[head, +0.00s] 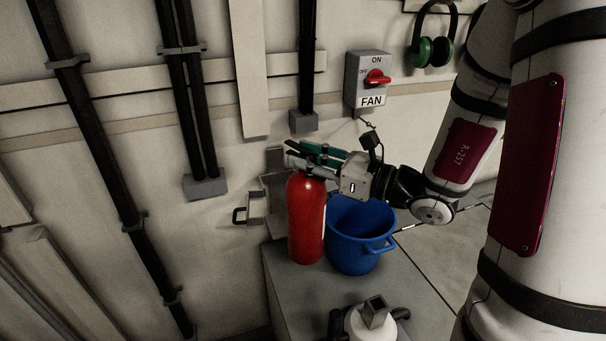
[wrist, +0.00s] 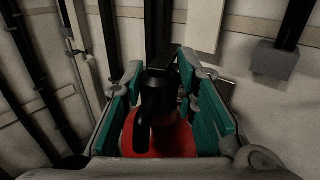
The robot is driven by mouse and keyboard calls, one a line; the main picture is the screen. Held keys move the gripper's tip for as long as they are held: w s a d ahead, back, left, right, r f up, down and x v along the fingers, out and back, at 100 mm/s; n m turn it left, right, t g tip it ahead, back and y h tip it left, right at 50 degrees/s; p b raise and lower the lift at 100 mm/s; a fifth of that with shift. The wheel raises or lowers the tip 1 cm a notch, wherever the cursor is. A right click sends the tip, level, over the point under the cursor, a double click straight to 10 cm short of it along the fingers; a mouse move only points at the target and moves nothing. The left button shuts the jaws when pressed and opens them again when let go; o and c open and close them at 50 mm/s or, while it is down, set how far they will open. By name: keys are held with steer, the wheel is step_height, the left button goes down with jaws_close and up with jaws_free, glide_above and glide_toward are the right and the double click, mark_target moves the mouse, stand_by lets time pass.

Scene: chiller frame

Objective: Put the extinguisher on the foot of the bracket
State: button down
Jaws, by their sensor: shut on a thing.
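A red extinguisher (head: 306,218) stands upright in the head view, near the wall above the grey surface. My gripper (head: 312,155) is shut on its black top, with the teal finger pads on both sides. In the wrist view the extinguisher's black valve and handle (wrist: 160,95) lie between the fingers, with the red body (wrist: 155,140) below. The grey wall bracket (head: 257,206) is just left of and behind the extinguisher, with a latch sticking out to the left. The extinguisher hides part of the bracket, and its foot cannot be made out. I cannot tell whether the extinguisher's base touches the surface.
A blue bucket (head: 360,236) stands close on the right of the extinguisher. The grey surface (head: 295,288) lies below both, with a white object (head: 372,324) at its near side. A fan switch box (head: 367,80) and green earmuffs (head: 433,50) hang on the wall above.

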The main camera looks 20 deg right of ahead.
steer(key=shift+w+b, duration=0.55)
steer(key=shift+b, duration=0.7)
steer(key=shift+w+b, duration=0.1)
steer(key=shift+b, duration=0.3)
steer(key=shift+w+b, duration=0.15)
steer(key=shift+b, duration=1.25)
steer(key=w, duration=1.7)
step_height(320, 180, down, 7)
steer(key=shift+r+b, duration=0.15)
steer(key=shift+b, duration=0.25)
steer(key=shift+w, duration=0.1)
steer(key=c, duration=1.3)
jaws_free()
steer(key=shift+f, duration=0.3)
